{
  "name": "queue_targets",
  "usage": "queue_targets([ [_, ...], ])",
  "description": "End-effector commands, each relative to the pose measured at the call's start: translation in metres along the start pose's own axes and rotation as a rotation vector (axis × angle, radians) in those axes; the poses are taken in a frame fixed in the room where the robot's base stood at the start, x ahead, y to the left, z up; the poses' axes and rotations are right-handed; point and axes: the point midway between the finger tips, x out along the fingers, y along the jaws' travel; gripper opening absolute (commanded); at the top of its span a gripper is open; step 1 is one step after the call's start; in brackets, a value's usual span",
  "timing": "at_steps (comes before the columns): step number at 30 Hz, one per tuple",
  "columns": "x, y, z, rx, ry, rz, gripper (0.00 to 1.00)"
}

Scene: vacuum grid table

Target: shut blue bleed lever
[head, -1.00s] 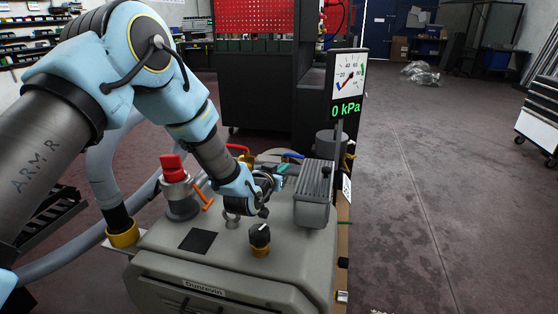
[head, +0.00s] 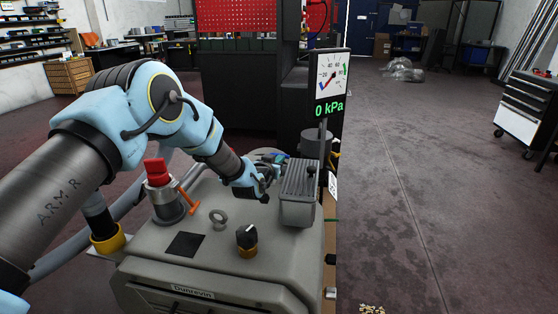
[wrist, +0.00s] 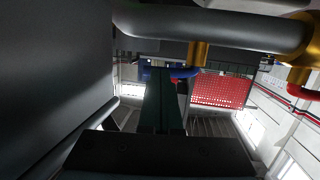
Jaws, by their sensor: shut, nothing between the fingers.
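In the wrist view, the blue bleed lever (wrist: 185,72) shows as a short curved blue piece under a brass fitting (wrist: 198,53) on a grey pipe (wrist: 215,28). My gripper (wrist: 160,73) is shut and empty, its dark green fingers together, with the tips appearing close to the left end of the blue lever. I cannot tell whether they touch. In the head view, my gripper (head: 278,158) is at the back of the grey pump unit, left of a ribbed grey box (head: 299,195). The blue lever is largely hidden there behind my gripper.
A gauge (head: 329,85) reads 0 kPa. On the unit stand a red-topped fitting (head: 157,172), an orange lever (head: 190,202), a lifting ring (head: 218,218) and a black knob (head: 246,236). A red handle (wrist: 303,92) shows at right in the wrist view. Open floor lies right.

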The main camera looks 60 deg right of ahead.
Motion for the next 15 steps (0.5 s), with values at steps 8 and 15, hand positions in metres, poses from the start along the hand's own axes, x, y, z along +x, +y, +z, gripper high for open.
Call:
queue_targets([
  [8,0.006,0.001,0.003,0.001,0.001,0.000,0.00],
  [15,0.018,0.005,0.002,0.000,0.003,0.000,0.00],
])
